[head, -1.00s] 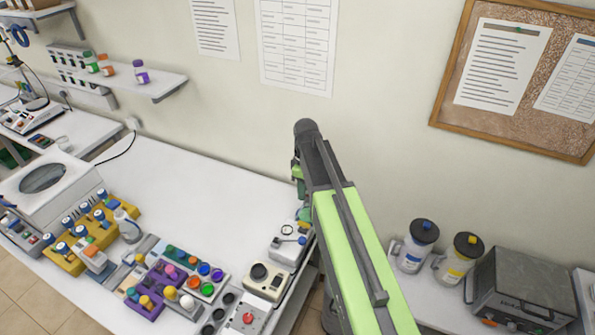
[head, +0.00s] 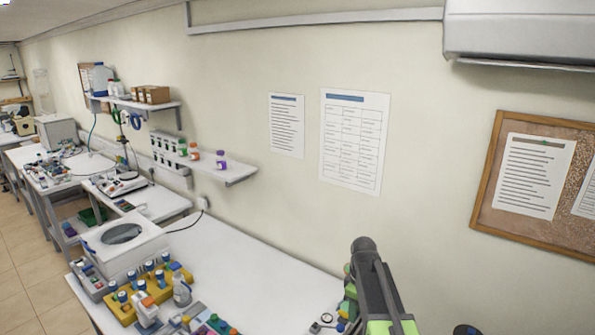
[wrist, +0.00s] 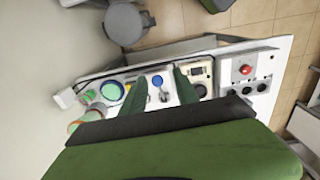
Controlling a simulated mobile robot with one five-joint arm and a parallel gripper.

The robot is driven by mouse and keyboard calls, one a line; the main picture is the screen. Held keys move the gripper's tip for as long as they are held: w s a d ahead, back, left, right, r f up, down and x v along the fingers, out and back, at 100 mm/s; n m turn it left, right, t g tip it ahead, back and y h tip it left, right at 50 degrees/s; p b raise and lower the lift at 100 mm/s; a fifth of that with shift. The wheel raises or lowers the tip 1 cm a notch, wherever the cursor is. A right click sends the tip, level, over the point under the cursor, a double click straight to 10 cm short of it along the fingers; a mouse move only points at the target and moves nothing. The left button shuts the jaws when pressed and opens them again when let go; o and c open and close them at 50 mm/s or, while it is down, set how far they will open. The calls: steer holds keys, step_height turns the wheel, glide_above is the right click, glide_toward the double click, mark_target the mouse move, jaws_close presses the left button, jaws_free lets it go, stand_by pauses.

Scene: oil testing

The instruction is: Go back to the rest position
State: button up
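My gripper (wrist: 160,75) shows in the wrist view as two dark green fingers, spread apart with nothing gripped between them. A small device with a blue knob (wrist: 157,81) appears between the fingers, on the bench below. In the head view my arm stands at the lower middle, in front of the wall and near the bench's right end. The fingers cannot be made out in the head view.
The white bench (head: 262,272) has a clear stretch at its back. A yellow rack (head: 128,311) and a white machine (head: 122,240) stand on its left. A wall shelf (head: 235,173) hangs above. In the wrist view, a red-button box (wrist: 245,70) sits right of the fingers.

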steer(key=s+a+f+m+b, duration=0.1)
steer(key=s+f+b, duration=0.1)
steer(key=f+b, duration=0.45)
steer(key=s+f+b, duration=0.3)
steer(key=f+b, duration=0.3)
steer(key=f, duration=0.1)
steer(key=s+f+m+b, duration=0.4)
steer(key=s+m, duration=0.4)
steer(key=m, duration=0.2)
steer(key=shift+s, duration=0.3)
steer(key=shift+f, duration=0.1)
